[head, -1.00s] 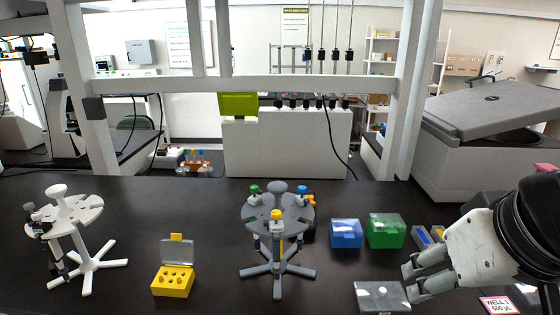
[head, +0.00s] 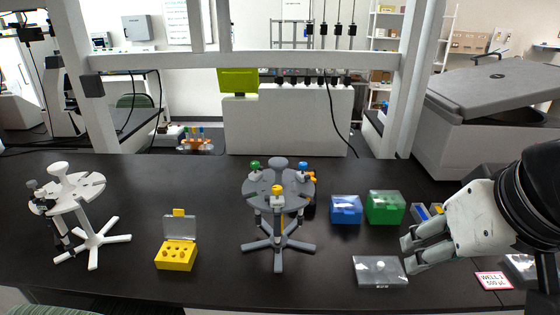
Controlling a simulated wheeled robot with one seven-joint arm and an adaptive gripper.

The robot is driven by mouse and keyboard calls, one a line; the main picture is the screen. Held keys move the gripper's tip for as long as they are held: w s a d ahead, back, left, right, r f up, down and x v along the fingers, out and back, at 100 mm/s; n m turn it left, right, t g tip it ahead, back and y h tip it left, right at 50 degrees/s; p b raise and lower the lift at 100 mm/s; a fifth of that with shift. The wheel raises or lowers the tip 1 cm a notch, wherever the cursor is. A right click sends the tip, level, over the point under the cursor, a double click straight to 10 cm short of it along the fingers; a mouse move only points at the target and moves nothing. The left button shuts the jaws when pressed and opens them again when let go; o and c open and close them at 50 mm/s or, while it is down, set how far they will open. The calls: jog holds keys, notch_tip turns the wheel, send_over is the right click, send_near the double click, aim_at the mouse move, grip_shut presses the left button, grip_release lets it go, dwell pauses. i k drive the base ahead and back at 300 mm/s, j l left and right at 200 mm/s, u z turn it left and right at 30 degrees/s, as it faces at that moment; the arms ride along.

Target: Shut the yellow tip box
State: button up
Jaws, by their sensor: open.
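The yellow tip box (head: 176,256) stands on the black bench left of centre. Its clear lid (head: 180,228) is raised upright at the back, with a yellow tab on top. Several holes show in its top face. My gripper (head: 407,255) is at the right, far from the tip box, with its fingers apart and pointing left. It is empty and appears near a clear flat box with a white knob (head: 380,270); I cannot tell whether they touch.
A grey pipette carousel (head: 279,187) stands right of the tip box, and a white one (head: 80,190) stands left. A blue box (head: 346,209) and a green box (head: 385,207) sit behind my gripper. The bench front edge is close to the tip box.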

aim_at(176, 212)
jog(key=i+j+u, duration=0.1)
jog(key=j+u, duration=0.15)
jog(key=i+j+u, duration=0.2)
jog(key=j, duration=0.25)
jog(key=i+j+u, duration=0.1)
jog(key=j+u, duration=0.15)
jog(key=j, duration=0.1)
